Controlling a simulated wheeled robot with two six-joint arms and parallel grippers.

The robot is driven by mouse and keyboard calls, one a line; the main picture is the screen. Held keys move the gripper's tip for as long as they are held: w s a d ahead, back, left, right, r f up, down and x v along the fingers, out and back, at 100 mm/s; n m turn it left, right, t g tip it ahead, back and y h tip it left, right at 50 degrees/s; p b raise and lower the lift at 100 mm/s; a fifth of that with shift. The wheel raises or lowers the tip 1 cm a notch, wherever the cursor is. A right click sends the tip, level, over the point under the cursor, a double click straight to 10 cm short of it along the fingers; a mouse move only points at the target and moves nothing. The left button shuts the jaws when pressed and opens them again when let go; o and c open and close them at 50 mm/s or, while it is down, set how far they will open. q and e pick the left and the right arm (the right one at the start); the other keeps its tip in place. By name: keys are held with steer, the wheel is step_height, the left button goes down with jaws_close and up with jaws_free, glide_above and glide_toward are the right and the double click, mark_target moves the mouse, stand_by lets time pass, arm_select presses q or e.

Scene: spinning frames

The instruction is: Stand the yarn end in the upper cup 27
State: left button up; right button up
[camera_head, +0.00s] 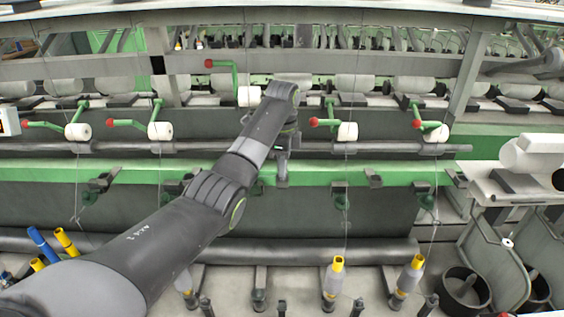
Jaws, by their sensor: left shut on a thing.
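My left gripper (282,172) is at the middle of the frame, pointing down in front of the green rail (315,174). It is shut on the yarn end, which is too thin to make out at the jaws. Dark green cups sit along the rail, one (340,201) to the right of the gripper and one (90,198) at far left. I can read no number on them, so I cannot tell which is cup 27. The forearm hides part of the rail left of the gripper. My right gripper is not in view.
White yarn packages on green arms with red knobs, such as one (347,131) at right, stand above the rail. Yellow-topped bobbins (333,282) stand below. A dark roller (330,250) runs along below the cups.

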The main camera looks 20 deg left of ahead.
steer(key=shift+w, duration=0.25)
arm_select(q)
steer(key=o, duration=0.8)
steer(key=shift+c, duration=0.2)
steer(key=shift+r, duration=0.1)
